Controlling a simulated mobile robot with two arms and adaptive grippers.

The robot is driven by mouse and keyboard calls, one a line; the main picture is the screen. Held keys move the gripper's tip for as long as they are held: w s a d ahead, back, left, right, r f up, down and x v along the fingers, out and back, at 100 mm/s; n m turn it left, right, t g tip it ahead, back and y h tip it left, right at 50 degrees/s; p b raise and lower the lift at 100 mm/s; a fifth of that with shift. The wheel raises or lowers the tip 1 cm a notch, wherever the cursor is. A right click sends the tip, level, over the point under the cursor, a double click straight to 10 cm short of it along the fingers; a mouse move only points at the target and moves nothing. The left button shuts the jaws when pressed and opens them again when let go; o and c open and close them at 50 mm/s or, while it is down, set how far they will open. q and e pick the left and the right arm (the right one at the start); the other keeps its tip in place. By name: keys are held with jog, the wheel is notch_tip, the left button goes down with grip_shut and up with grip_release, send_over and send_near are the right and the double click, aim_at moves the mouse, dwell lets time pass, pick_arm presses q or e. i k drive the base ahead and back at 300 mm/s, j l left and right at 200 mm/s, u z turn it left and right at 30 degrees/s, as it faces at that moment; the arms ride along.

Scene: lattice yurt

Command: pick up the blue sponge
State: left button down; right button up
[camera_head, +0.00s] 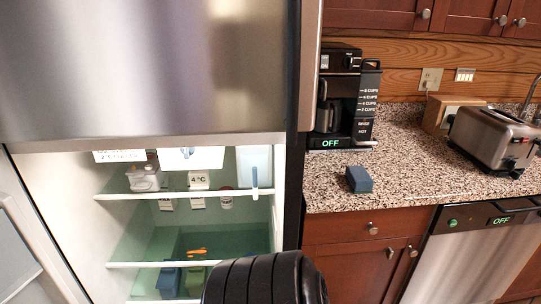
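A dark blue block (358,179), which looks like the blue sponge, lies on the speckled granite counter (420,180). It sits near the counter's front edge, just right of the fridge. Nothing touches or covers it. Neither of my grippers shows in the head view. A black ribbed part of my own body rises at the bottom middle, in front of the fridge's lower shelves.
A black coffee maker (338,98) stands behind the block, and a toaster (494,138) stands to the right. The counter between them is mostly clear. The fridge's lower compartment (180,197) is open on the left. A dishwasher (480,258) is below the counter.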

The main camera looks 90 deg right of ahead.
aim_at(360, 181)
jog(key=z, duration=3.4)
